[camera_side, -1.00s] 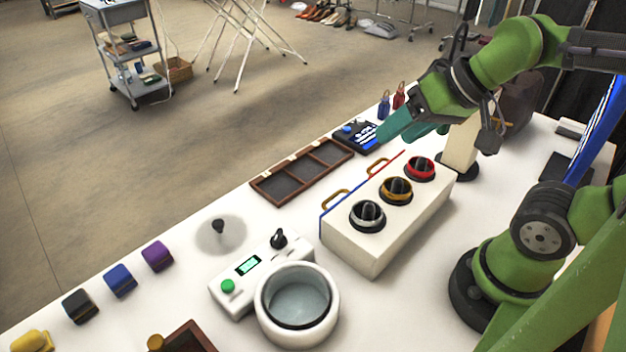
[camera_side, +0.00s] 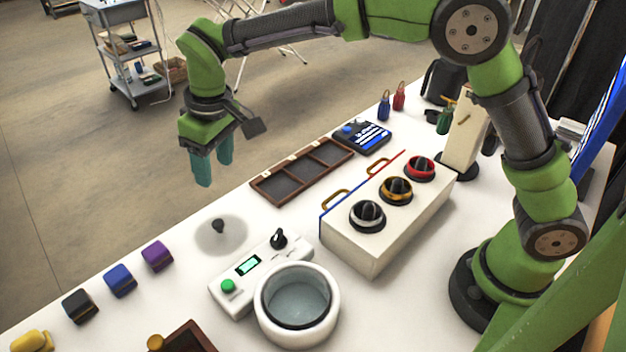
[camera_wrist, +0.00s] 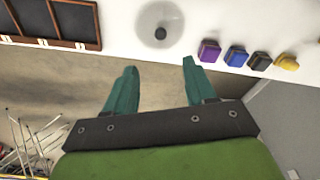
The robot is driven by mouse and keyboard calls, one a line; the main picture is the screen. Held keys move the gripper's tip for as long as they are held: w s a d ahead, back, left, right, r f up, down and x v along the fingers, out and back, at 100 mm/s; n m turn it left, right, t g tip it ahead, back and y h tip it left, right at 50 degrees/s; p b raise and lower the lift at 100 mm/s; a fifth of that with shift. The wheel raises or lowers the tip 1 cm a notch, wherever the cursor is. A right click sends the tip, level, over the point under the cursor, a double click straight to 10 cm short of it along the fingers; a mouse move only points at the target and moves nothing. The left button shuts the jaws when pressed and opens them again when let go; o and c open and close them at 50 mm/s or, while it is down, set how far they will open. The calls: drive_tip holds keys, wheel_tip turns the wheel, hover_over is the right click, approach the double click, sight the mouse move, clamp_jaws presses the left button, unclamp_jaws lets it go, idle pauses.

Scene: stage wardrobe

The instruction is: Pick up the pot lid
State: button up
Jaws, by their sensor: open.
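The pot lid (camera_side: 232,236) is a round, see-through disc with a dark knob (camera_side: 218,226) on it. It lies on the white table near the table's far edge, behind the white pot (camera_side: 299,303), which stands open with a glassy inside. In the wrist view the lid (camera_wrist: 150,22) shows at the top, beyond my fingertips. My gripper (camera_side: 214,183) points down with teal fingers, above and behind the lid in the side view and apart from it. In the wrist view my fingers (camera_wrist: 158,66) are spread with nothing between them.
A control box (camera_side: 248,270) with a green button stands between lid and pot. Purple (camera_side: 157,256), blue (camera_side: 120,280) and black (camera_side: 80,306) blocks lie left of the lid. A brown divided tray (camera_side: 262,193) and a white box with three dials (camera_side: 372,250) are on the right.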

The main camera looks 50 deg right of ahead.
hover_over(217, 223)
drive_tip(key=d, duration=0.1)
drive_tip(key=f, duration=1)
drive_tip(key=shift+s, duration=0.4)
drive_tip(key=shift+w+a+f, duration=0.1)
drive_tip(key=shift+a+f, duration=0.05)
drive_tip(key=shift+f, duration=0.75)
drive_tip(key=shift+w+a+f, duration=0.1)
drive_tip(key=shift+f, duration=0.8)
drive_tip(key=shift+w+a+f, duration=0.1)
drive_tip(key=shift+a+f, duration=0.05)
drive_tip(key=shift+f, duration=0.75)
clamp_jaws()
